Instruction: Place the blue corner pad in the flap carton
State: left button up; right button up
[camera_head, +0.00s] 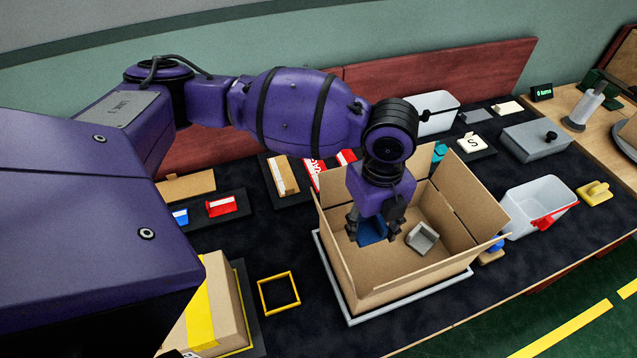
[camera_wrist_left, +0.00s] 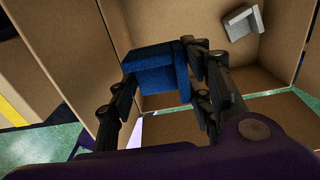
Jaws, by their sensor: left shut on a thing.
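The open flap carton (camera_head: 370,268) stands on a grey-rimmed tray with its flaps up. My left gripper (camera_head: 374,232) reaches down into the carton's opening, shut on the blue corner pad (camera_head: 372,231). In the left wrist view the blue corner pad (camera_wrist_left: 158,74) sits between the two fingers of my left gripper (camera_wrist_left: 160,80). A grey corner pad (camera_head: 422,238) lies on the carton floor, to the right of the blue one; it also shows in the wrist view (camera_wrist_left: 242,21). Whether the blue pad touches the floor, I cannot tell. My right gripper is not in view.
A taped carton (camera_head: 218,305) and a yellow square frame (camera_head: 279,293) are left of the flap carton. A clear bin (camera_head: 535,205) with a red item, a yellow item (camera_head: 594,193) and a grey box (camera_head: 535,142) are to its right. Red panels stand behind.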

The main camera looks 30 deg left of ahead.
pick_arm(q)
send_over(359, 267)
jog(key=f, duration=1)
jog(key=shift+s+f+b, duration=0.2)
jog(key=shift+b, duration=0.15)
jog(key=shift+f, duration=0.75)
notch_tip(359, 267, down, 4)
jog(key=shift+r, duration=0.15)
jog(key=shift+w, duration=0.15)
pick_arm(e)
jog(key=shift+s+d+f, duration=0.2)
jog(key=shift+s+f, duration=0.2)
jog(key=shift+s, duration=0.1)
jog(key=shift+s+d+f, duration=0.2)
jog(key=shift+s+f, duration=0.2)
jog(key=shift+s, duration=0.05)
pick_arm(q)
jog(key=shift+f, duration=0.3)
jog(key=o, duration=0.5)
jog(key=shift+r, duration=0.1)
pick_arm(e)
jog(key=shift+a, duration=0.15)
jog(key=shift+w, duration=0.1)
